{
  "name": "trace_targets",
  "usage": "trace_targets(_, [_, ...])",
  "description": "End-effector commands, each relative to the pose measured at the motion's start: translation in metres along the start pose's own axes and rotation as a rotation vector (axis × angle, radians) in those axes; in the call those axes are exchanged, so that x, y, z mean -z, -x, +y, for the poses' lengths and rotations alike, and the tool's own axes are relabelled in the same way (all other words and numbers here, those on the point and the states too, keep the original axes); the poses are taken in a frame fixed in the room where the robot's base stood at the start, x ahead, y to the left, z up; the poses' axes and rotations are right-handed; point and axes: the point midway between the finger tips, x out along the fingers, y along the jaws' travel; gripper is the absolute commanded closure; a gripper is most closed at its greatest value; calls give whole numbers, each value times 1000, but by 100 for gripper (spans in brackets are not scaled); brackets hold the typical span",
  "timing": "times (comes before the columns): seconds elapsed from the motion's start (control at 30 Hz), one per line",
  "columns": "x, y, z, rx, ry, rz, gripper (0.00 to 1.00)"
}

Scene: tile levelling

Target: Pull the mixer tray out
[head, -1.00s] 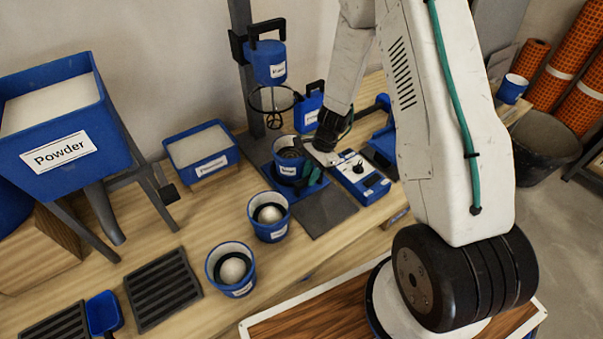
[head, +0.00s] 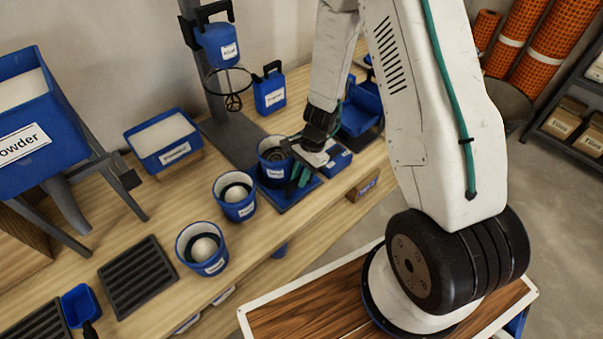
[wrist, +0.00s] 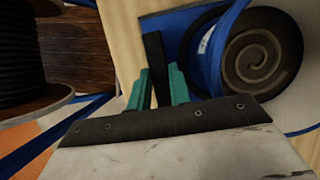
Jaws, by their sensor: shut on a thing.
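The mixer tray (head: 289,197) is a flat blue plate near the front edge of the workbench. A blue bucket (head: 274,172) stands upright on it; the wrist view shows a grey spiral surface inside the bucket (wrist: 262,55). The mixer (head: 220,42) stands behind on a dark column, its whisk (head: 232,103) hanging clear of the bucket, up and to the left. My gripper (wrist: 158,75) has teal fingers closed on the tray's upright dark handle (wrist: 154,50), beside the bucket. The tray also shows in the wrist view (wrist: 155,22). My wrist hides part of the tray in the head view.
Two blue buckets with pale round contents (head: 235,197) (head: 203,249) stand to the left. A blue control box (head: 337,161) is close to the right of my gripper, partly hidden. A blue jug (head: 269,93) stands behind. A labelled drawer (head: 362,187) is on the bench front.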

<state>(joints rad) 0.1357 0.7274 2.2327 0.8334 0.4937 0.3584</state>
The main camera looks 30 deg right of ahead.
Motion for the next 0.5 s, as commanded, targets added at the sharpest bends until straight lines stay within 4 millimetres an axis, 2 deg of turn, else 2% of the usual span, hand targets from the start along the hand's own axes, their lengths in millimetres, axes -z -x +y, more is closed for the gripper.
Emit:
trace_targets(0.13, [2,1,-3,7,1,8,100])
trace_targets(0.17, [2,1,-3,6,1,8,75])
trace_targets(0.2, [2,1,-3,6,1,7,64])
trace_targets(0.23, [2,1,-2,5,2,6,58])
trace_targets(0.5, [0,0,-2,2,2,3,58])
